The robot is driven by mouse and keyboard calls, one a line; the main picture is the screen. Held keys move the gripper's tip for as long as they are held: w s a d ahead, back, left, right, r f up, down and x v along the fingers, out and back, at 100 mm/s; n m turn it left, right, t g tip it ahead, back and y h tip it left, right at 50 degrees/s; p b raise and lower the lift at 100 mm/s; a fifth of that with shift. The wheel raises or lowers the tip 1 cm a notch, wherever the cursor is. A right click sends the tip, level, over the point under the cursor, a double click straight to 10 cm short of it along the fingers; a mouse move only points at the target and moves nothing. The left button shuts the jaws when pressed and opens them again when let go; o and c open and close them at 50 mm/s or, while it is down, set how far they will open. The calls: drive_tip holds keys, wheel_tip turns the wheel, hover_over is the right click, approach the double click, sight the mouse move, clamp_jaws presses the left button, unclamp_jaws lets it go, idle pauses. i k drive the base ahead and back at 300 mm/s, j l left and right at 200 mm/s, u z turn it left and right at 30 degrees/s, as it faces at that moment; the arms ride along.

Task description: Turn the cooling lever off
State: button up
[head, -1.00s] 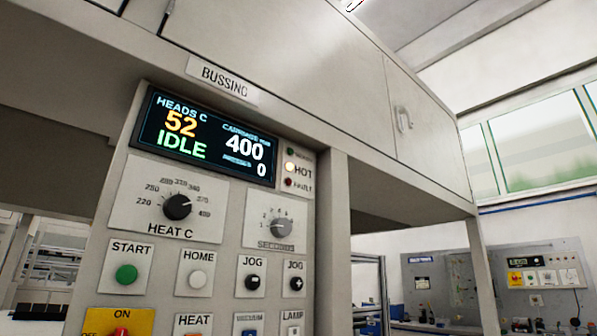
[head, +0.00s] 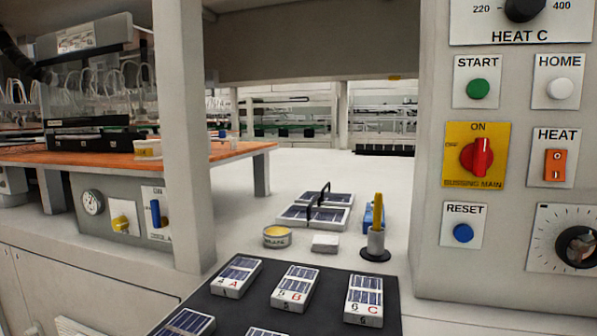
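No control in view bears a readable cooling label. On the grey front under the orange-topped bench at the left, a white plate (head: 167,234) carries a blue upright lever (head: 155,213); its lettering is too small to read. Beside it is a yellow handle (head: 121,222) on a white plate, and left of that a round gauge (head: 92,202). I cannot tell which of these is the cooling lever. My gripper is not in view.
A control panel (head: 433,262) at the right has a red main switch (head: 477,157), an orange heat switch (head: 555,165) and a blue reset button (head: 463,233). A grey post (head: 186,140) stands near the lever. A black mat (head: 388,285) holds several cell stacks.

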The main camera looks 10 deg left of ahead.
sight(159, 221)
drive_tip(key=k+j+u, duration=0.25)
drive_tip(key=j, duration=0.35)
drive_tip(key=j+u, duration=0.2)
drive_tip(key=j, duration=0.4)
